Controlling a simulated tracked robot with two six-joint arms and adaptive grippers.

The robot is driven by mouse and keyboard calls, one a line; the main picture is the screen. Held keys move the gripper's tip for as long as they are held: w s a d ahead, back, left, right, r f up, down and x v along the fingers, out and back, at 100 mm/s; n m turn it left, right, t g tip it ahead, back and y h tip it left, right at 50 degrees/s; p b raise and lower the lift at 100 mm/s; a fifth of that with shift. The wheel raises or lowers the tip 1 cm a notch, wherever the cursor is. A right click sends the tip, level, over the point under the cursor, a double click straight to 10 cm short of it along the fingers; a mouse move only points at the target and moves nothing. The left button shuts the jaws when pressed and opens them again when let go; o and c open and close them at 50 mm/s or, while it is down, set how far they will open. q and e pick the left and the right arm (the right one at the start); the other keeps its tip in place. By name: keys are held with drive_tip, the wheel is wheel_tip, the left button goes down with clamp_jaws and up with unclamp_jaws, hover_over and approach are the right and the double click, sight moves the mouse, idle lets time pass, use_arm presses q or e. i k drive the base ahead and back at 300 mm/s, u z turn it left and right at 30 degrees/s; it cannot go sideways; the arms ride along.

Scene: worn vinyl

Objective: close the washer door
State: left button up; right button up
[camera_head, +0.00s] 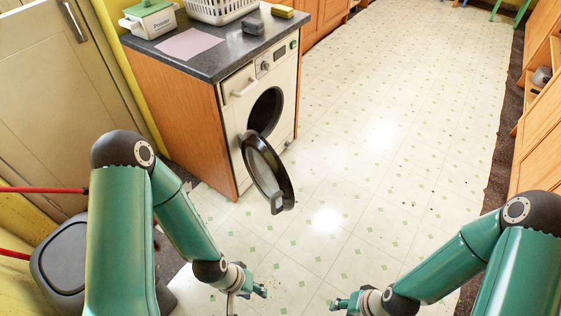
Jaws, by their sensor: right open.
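The white washer (237,107) stands under the dark counter, left of the middle of the head view. Its round door (268,172) has a dark rim and hangs wide open, swung out toward me. The dark drum opening (265,112) shows behind it. My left gripper (262,291) is low in the view, below the door and apart from it; its fingers are too small to tell open from shut. My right gripper (336,303) is open and empty near the bottom edge, right of the left one, away from the door.
A grey bin (62,262) stands at lower left. Wooden shelves (541,125) line the right. The vinyl floor (385,150) between is clear.

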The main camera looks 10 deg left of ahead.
sight(266, 170)
drive_tip(key=u, duration=0.05)
drive_tip(key=i, duration=1)
drive_tip(key=u, duration=1.75)
drive_tip(key=i, duration=0.3)
drive_tip(key=z, duration=0.35)
